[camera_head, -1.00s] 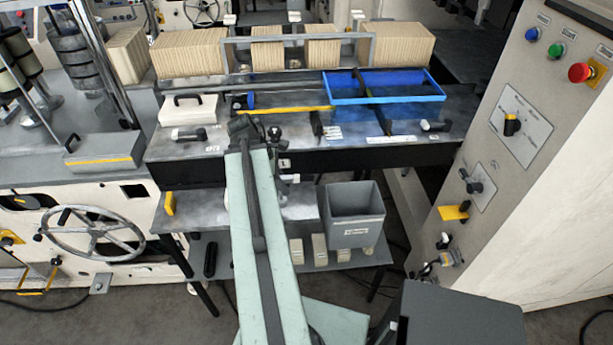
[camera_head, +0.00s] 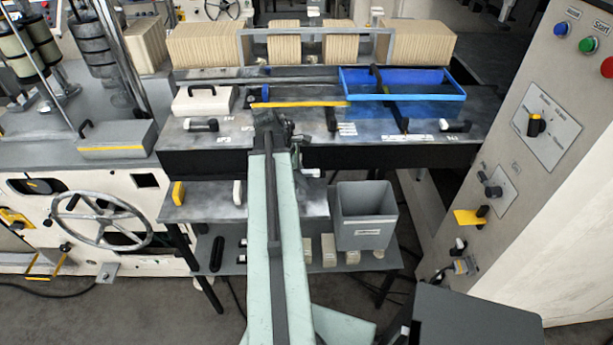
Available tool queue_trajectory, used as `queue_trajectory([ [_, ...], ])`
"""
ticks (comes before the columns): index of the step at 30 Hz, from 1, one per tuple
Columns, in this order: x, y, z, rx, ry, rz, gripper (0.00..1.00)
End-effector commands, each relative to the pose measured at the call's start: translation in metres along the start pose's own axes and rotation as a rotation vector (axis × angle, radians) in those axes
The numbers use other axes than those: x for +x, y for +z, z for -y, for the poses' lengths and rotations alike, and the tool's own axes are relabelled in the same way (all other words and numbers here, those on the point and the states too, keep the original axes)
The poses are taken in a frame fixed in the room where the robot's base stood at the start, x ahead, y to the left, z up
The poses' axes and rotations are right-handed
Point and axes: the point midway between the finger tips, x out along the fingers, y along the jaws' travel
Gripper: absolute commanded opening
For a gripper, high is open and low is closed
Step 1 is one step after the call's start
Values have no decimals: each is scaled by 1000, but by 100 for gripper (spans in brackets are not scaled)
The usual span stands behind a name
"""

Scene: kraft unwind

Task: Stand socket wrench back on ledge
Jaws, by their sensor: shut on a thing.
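The ledge (camera_head: 225,142) is the long grey bench top behind my arm, with labelled spots along its dark front edge. My gripper (camera_head: 268,122) is at the far end of my pale green arm, over or near the front edge of the ledge. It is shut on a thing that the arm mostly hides. A small pale piece with a dark end, right of the arm below the edge, moves with the arm and may be part of the held socket wrench (camera_head: 311,173). Its tilt and any contact with the ledge cannot be made out.
On the ledge are a white-and-black tool (camera_head: 201,125) at left, a similar one (camera_head: 455,126) at right, black upright pieces (camera_head: 331,119), a white box (camera_head: 203,100) and a blue tray (camera_head: 402,96). Below stands a grey bin (camera_head: 366,215). A control cabinet (camera_head: 520,190) is at right.

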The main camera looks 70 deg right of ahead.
Motion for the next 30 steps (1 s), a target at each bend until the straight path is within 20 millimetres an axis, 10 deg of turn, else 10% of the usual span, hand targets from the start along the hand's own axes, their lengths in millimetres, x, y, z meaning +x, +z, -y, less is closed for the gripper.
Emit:
queue_trajectory([
  [6,3,0,0,2,-1,0,0],
  [9,2,1,0,2,-1,0,40],
  [22,-4,4,0,3,-2,0,40],
  [30,-54,7,0,3,-1,0,40],
])
